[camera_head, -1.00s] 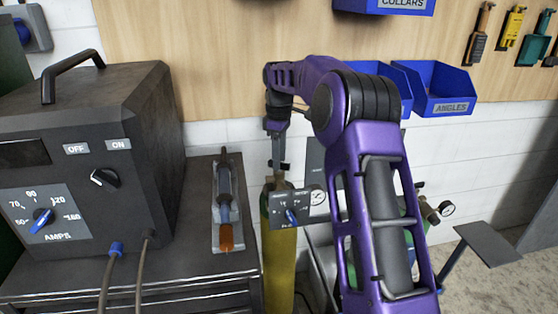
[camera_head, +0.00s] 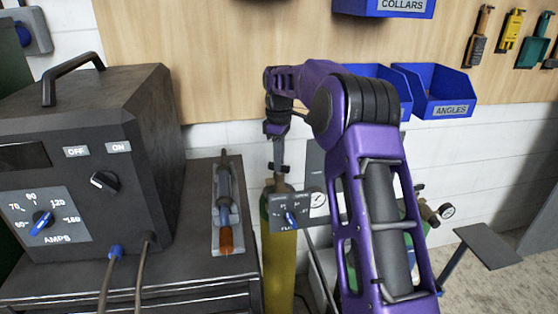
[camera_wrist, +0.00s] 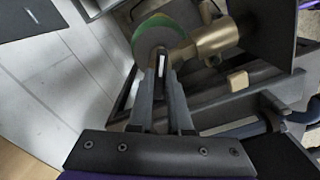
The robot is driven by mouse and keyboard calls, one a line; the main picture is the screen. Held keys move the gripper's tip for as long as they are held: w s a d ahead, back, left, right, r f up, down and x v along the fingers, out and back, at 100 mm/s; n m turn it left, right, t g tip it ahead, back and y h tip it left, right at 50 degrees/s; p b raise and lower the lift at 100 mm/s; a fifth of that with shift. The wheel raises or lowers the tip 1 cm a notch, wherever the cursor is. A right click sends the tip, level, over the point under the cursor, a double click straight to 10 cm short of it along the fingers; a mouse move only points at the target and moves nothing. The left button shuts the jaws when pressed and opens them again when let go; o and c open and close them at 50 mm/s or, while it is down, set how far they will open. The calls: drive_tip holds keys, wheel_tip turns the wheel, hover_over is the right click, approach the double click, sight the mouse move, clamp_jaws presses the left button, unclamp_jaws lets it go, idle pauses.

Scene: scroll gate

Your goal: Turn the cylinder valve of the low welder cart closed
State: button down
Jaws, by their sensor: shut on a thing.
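In the wrist view my gripper (camera_wrist: 162,68) is shut on a small grey valve part above the cylinder's green shoulder (camera_wrist: 148,28). A brass fitting (camera_wrist: 215,40) runs off to the right of it.
A welder (camera_head: 85,160) with knobs stands at left on the cabinet. A torch in a tray (camera_head: 228,205) lies beside it. Blue bins (camera_head: 440,90) hang on the wall behind.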

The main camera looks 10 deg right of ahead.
drive_tip(key=shift+r+m+p, duration=0.1)
drive_tip(key=shift+m+p, duration=0.2)
drive_tip(key=m+p, duration=0.2)
drive_tip(key=m, duration=0.1)
drive_tip(key=shift+r, duration=0.1)
drive_tip(key=m+p, duration=0.1)
drive_tip(key=m, duration=0.2)
drive_tip(key=shift+m+p, duration=0.3)
drive_tip(key=m, duration=0.4)
drive_tip(key=shift+f, duration=0.2)
drive_tip(key=m, duration=0.8)
drive_tip(key=shift+m, duration=0.3)
drive_tip(key=m, duration=0.3)
drive_tip(key=shift+m, duration=0.3)
drive_tip(key=m, duration=0.6)
drive_tip(key=shift+m, duration=0.4)
